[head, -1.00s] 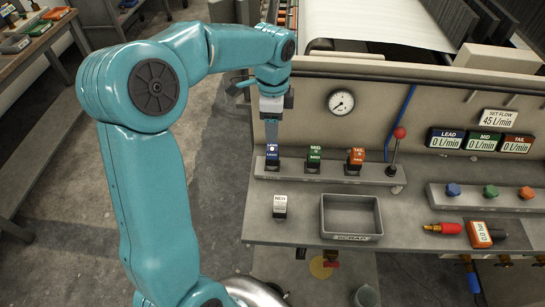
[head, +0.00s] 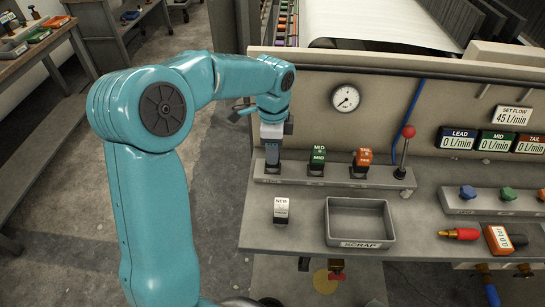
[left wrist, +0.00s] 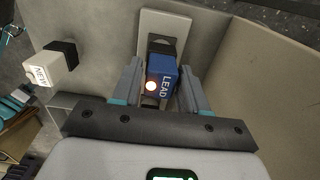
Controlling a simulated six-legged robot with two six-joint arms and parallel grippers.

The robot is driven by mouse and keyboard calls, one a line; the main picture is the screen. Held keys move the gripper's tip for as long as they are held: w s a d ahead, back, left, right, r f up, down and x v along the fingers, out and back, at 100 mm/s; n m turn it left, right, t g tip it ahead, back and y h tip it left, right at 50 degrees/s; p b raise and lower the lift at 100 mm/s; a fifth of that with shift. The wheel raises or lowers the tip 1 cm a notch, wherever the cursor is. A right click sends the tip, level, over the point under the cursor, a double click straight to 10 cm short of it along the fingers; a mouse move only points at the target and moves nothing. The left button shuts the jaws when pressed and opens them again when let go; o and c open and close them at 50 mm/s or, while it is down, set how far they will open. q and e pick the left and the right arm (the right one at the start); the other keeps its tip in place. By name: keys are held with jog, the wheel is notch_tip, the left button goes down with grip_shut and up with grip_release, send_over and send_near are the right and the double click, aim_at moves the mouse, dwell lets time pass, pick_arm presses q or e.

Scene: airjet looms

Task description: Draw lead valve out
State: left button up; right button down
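The blue lead valve (left wrist: 162,80) stands in its slot at the left end of the valve rail, seen in the left wrist view with a lit orange spot and the word LEAD. My left gripper (left wrist: 161,88) points down with one finger on each side of it. Narrow gaps seem to show between valve and fingers, so the gripper looks open. In the head view the left gripper (head: 272,160) hides most of the valve. My right gripper is not in view.
Beside it on the rail stand a green MID valve (head: 317,159) and an orange TAIL valve (head: 362,161), then a red-knobbed lever (head: 404,150). In front are a NEW valve (head: 281,210) and a grey SCRAP tray (head: 360,243). The LEAD display (head: 459,139) reads 0 L/min.

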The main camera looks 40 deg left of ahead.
pick_arm(q)
jog(key=c, duration=0.5)
jog(key=shift+r+p, duration=0.3)
jog(key=shift+r, duration=0.05)
notch_tip(320, 180, up, 8)
jog(key=p, duration=0.7)
jog(key=shift+r, duration=0.15)
